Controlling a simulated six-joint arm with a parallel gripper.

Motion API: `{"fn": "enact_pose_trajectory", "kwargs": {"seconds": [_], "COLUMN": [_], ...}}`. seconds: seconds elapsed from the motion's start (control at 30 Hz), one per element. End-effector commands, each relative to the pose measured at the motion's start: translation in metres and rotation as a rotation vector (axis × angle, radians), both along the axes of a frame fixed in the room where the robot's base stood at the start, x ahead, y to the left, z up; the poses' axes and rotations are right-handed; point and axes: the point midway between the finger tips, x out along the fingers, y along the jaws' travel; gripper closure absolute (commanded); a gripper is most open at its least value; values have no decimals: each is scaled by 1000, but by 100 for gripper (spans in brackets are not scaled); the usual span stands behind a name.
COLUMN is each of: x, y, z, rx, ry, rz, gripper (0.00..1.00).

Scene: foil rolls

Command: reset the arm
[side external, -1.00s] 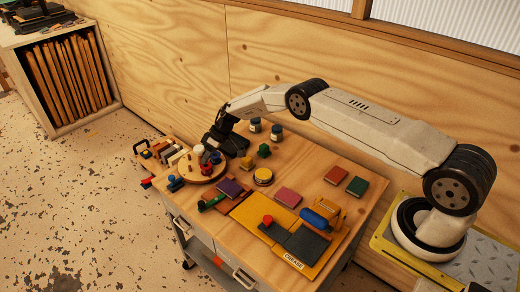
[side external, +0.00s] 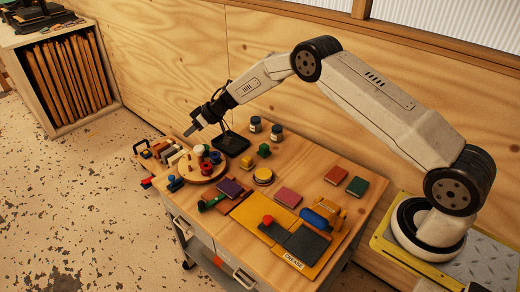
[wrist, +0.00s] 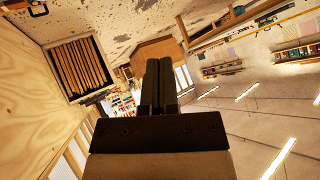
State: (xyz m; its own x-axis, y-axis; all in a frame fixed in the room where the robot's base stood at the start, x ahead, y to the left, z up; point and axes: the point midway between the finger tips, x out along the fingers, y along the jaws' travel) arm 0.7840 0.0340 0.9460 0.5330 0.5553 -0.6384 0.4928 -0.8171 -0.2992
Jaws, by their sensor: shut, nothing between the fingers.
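My gripper (side external: 190,130) is raised above the far left part of the wooden bench, pointing left and slightly down. It is shut and empty, clear of everything on the bench. In the wrist view its dark fingers (wrist: 158,82) lie together, pointing out into the room. Below it, a round wooden tray (side external: 203,177) carries several small coloured pieces. A black stand (side external: 232,144) with a thin upright stands beside the tray, behind the gripper in the side view.
The bench also holds two jars (side external: 276,132), several small books (side external: 357,186), a yellow board (side external: 259,217) with a dark panel, and a blue roller (side external: 318,219). A wooden rack (side external: 166,152) sits at the left edge. A plywood wall (side external: 390,100) stands behind.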

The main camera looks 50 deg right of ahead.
Motion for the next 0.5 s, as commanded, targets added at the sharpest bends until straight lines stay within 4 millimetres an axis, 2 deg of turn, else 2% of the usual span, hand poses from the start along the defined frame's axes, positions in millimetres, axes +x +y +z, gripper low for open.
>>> {"fn": "enact_pose_trajectory", "kwargs": {"seconds": [0.03,0.1,0.27,0.5], "x": [0,-1,-10,-43], "y": [0,-2,-9,-25], "z": [15,30,60,93], "rx": [-4,-15,-59,-157], "ry": [-33,-72,-136,-157], "rz": [-27,-69,-166,-311], "gripper": [100,100,100,100]}}
